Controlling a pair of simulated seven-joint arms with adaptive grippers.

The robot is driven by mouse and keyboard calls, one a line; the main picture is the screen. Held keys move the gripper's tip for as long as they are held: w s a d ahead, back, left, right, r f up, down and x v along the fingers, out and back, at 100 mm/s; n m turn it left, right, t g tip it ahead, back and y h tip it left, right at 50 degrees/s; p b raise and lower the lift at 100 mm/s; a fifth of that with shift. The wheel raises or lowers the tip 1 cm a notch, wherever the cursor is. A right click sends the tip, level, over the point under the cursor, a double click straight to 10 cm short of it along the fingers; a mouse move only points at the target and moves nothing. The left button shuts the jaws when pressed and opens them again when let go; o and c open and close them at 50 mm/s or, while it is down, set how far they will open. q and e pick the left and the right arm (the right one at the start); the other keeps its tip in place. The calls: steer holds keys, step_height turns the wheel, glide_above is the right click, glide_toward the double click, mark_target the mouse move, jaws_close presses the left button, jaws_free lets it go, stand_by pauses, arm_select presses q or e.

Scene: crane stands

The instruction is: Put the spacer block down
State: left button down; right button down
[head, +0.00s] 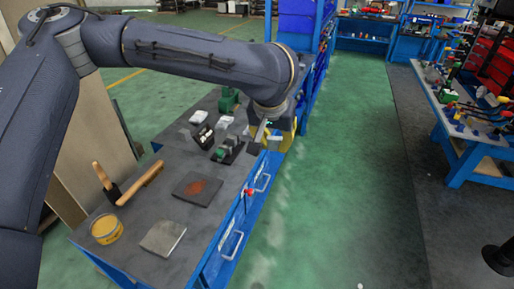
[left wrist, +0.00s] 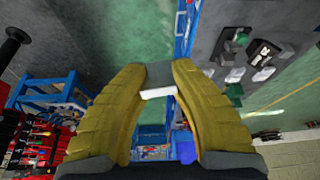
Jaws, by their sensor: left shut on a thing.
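My left gripper (head: 276,133) has yellow curved fingers and is at the far right edge of the workbench, over or beside the blue front; its height is hard to tell. In the left wrist view its fingers (left wrist: 160,78) are shut on a small grey block (left wrist: 159,72), seemingly the spacer block, with a pale strip at its near edge. In the head view the held block is too small and dark to make out surely. My right gripper is not in view.
The dark workbench (head: 150,215) holds a brush (head: 140,184), a yellow tin (head: 106,229), a rust-marked dark plate (head: 198,189), a grey plate (head: 162,238) and a green-and-black fixture (head: 228,151). A red-tipped lever (head: 248,192) stands at the blue front edge. The green aisle is clear.

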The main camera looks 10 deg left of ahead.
arm_select(q)
steer(key=w+d+n, duration=0.1)
steer(key=w+d, duration=0.2)
steer(key=d, duration=0.1)
steer(key=s+a+f+m+g+h, duration=0.1)
steer(key=a+f+m+g+h, duration=0.1)
steer(key=f+m, duration=0.4)
steer(key=s+a+f+m+g+h, duration=0.2)
steer(key=f+m, duration=0.4)
steer(key=m, duration=0.4)
steer(key=shift+a+f+m, duration=0.2)
steer(key=shift+a+m, duration=0.1)
steer(key=shift+a, duration=0.5)
steer(key=shift+s, duration=0.15)
